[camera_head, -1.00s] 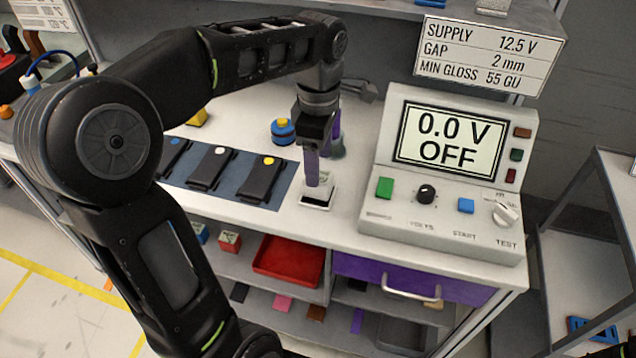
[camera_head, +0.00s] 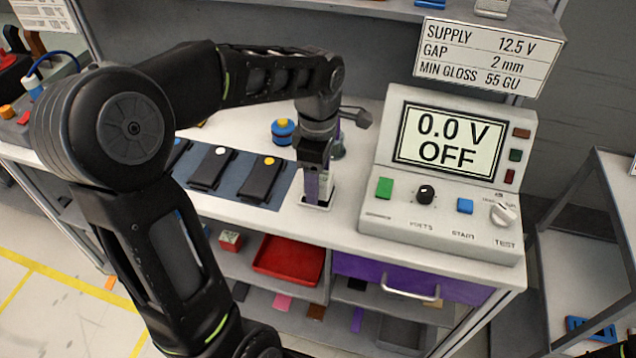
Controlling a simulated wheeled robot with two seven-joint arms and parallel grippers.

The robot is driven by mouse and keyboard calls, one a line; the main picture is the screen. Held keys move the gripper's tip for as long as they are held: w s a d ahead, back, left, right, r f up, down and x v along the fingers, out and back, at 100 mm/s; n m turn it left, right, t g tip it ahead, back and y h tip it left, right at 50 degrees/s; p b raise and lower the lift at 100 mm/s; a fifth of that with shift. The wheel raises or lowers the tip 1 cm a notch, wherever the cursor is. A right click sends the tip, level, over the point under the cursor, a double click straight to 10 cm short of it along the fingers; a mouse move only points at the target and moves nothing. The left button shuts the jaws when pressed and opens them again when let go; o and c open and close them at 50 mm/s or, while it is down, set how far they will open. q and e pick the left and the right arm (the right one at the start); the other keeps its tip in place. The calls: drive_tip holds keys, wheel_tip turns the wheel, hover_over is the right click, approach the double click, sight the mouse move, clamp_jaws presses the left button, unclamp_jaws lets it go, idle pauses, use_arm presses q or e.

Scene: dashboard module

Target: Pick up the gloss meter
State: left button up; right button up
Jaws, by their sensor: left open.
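My left gripper (camera_head: 318,186) points down at the bench top, with purple on its fingers. It is open and low over a small pale block with a dark edge (camera_head: 317,204), which I take to be the gloss meter. The fingers and wrist hide most of this block. I cannot tell whether the fingers touch it. My right gripper is out of view.
A grey console (camera_head: 440,222) reading "0.0 V OFF" stands close to the right. A dark blue mat (camera_head: 228,187) with black devices lies left. A red tray (camera_head: 288,262) sits below.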

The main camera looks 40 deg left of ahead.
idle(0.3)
use_arm(q)
clamp_jaws()
idle(0.6)
